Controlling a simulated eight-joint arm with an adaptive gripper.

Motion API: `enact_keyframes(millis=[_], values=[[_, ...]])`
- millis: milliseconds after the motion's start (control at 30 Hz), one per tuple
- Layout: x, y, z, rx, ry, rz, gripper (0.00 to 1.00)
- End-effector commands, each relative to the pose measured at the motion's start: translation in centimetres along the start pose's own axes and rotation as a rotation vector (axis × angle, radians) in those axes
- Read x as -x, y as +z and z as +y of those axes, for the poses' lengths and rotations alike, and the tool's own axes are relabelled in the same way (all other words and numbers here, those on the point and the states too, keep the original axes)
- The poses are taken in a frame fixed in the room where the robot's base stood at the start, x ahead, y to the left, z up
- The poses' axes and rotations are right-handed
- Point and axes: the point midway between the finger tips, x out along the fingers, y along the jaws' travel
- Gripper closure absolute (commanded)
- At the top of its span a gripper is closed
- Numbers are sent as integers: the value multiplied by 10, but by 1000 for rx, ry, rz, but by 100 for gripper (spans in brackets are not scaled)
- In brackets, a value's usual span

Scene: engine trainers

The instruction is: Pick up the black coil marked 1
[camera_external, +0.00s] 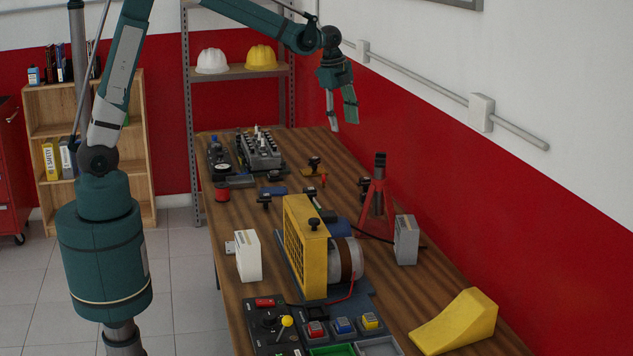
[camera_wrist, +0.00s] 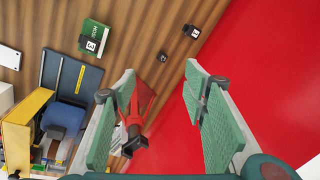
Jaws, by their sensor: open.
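My gripper (camera_external: 343,120) is open and empty, high above the far right edge of the table. Its two green-padded fingers spread apart in the wrist view (camera_wrist: 160,76). In the wrist view, a black part with a white label (camera_wrist: 190,31) lies beyond the fingers, and another labelled one (camera_wrist: 91,44) sits on a green box. The labels are too small to read surely, so I cannot tell which is marked 1.
A red jack stand (camera_external: 375,200) stands near the table's right edge; it shows between the fingers in the wrist view (camera_wrist: 134,112). The yellow housing (camera_external: 304,250) stands mid-table. A grey engine block (camera_external: 259,150) is at the back. The red wall (camera_external: 430,150) is close on the right.

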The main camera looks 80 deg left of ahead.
Motion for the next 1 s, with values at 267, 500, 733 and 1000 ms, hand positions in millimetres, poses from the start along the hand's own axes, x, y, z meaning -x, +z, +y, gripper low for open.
enact_keyframes(millis=[267,500,733,1000], values=[[-49,7,-39,-111,44,-14,56],[-94,14,-67,-210,83,-20,56],[-140,23,-92,-303,122,-21,56],[-192,34,-112,-405,164,-17,56]])
